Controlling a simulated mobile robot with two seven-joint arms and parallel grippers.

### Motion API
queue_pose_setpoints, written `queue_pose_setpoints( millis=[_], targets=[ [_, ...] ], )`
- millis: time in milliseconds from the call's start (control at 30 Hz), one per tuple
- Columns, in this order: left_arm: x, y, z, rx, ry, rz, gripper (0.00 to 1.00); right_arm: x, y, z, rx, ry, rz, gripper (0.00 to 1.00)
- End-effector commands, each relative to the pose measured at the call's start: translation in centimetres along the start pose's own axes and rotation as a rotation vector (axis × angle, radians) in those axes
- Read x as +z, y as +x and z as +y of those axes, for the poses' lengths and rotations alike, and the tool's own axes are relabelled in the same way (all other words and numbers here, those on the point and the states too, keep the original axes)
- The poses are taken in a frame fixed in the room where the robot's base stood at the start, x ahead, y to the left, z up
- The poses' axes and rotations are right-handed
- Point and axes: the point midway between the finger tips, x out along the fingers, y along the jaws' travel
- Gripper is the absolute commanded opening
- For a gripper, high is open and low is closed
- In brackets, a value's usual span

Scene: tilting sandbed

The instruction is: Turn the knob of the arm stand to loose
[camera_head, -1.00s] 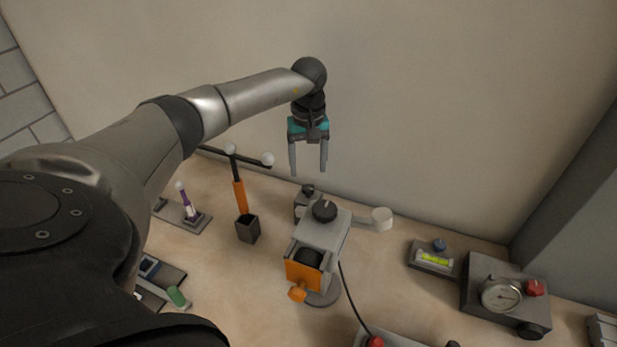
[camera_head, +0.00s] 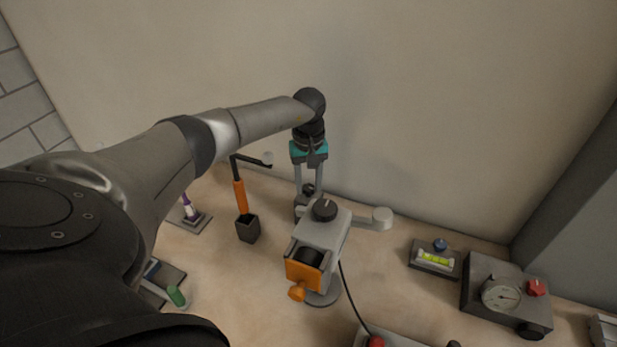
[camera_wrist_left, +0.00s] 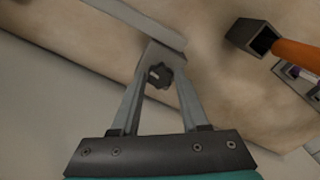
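The arm stand (camera_head: 302,207) is a small grey block with a dark knob (camera_head: 308,189) on top. It stands behind a grey device on the table, by the wall. In the left wrist view the lobed black knob (camera_wrist_left: 159,75) has a light mark on its face. My left gripper (camera_head: 309,184) points down over the stand, with its fingers apart. In the left wrist view the gripper (camera_wrist_left: 160,82) has one finger on each side of the knob. I cannot tell whether the fingers touch it. My right gripper is not in view.
The grey device (camera_head: 322,232) with a black top dial and orange front stands just before the stand. A pale arm ends in a white cylinder (camera_head: 382,217) to the right. An orange-handled tool in a dark holder (camera_head: 247,228) stands left. A gauge box (camera_head: 480,280) is at right.

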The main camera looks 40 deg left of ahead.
Motion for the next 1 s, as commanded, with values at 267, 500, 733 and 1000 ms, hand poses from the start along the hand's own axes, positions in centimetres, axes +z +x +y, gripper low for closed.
queue_pose_setpoints(
  millis=[267, 500, 733, 1000],
  targets=[
    [-0.02, -0.03, -0.02, 0.0, 0.0, 0.0, 0.12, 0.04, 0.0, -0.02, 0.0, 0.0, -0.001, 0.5],
    [-0.03, -0.04, -0.03, 0.0, -0.001, 0.0, 0.0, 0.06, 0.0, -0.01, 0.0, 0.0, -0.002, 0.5],
    [-0.05, -0.04, -0.03, 0.0, -0.023, 0.001, 0.0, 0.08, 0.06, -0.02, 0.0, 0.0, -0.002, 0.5],
    [-0.07, 0.02, -0.05, -0.001, -0.155, 0.001, 0.0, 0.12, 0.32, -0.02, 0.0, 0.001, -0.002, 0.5]
  ],
)
